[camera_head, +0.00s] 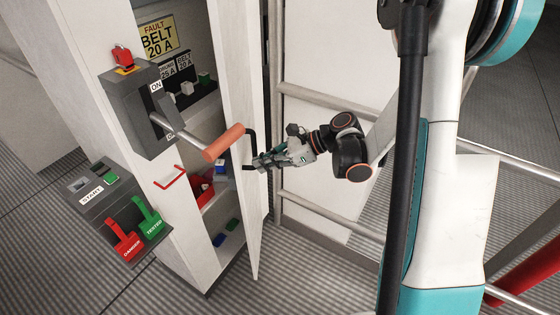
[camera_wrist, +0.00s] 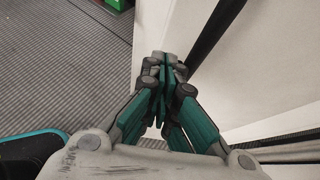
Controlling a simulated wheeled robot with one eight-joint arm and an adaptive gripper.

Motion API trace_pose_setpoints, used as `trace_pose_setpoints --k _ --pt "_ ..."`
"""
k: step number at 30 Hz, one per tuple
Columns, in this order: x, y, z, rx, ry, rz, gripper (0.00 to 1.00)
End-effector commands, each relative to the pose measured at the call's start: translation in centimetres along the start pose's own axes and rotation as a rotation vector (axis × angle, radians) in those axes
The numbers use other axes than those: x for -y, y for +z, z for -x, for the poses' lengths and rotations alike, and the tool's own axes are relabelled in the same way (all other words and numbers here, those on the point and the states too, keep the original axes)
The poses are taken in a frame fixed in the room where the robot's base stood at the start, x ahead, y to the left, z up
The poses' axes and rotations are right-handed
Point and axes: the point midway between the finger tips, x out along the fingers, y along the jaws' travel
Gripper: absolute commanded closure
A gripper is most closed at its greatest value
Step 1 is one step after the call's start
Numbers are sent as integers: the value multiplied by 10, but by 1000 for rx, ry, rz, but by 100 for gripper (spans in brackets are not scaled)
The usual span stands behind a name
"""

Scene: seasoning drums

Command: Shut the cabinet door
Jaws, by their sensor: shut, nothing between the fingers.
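The white cabinet door (camera_head: 237,90) stands ajar at the right side of the white cabinet (camera_head: 172,215), whose shelves show through the gap. A black handle (camera_head: 251,138) is on the door, and a black bar also shows in the wrist view (camera_wrist: 215,32). My gripper (camera_head: 259,163) is at the door's handle, on the door's right side. Its teal and grey fingers (camera_wrist: 163,68) are shut with nothing between them, close to the black bar. I cannot tell whether the fingertips touch the bar or the door.
A grey switch box (camera_head: 138,110) with an orange-gripped lever (camera_head: 222,142) sticks out from the cabinet front, near the door. A lower control box (camera_head: 110,212) has red and green switches. Metal rails (camera_head: 330,215) run behind my gripper. Ribbed floor lies in front.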

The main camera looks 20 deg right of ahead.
Motion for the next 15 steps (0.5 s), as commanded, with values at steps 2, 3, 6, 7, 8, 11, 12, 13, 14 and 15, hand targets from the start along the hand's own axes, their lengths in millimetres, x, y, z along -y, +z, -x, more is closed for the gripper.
trace_pose_setpoints --k 2,3,6,7,8,11,12,13,14,15 --pt "-1 6 -11 0 3 2 100" --pt "-1 9 -15 0 3 1 100" --pt "-1 14 -22 0 1 1 100" --pt "-1 15 -24 0 2 1 100" --pt "-1 16 -25 0 2 1 100" --pt "0 17 -27 0 0 1 100" --pt "0 17 -27 0 0 0 100" --pt "0 18 -27 0 0 0 100" --pt "0 18 -27 0 0 0 100" --pt "0 18 -27 0 0 0 100"
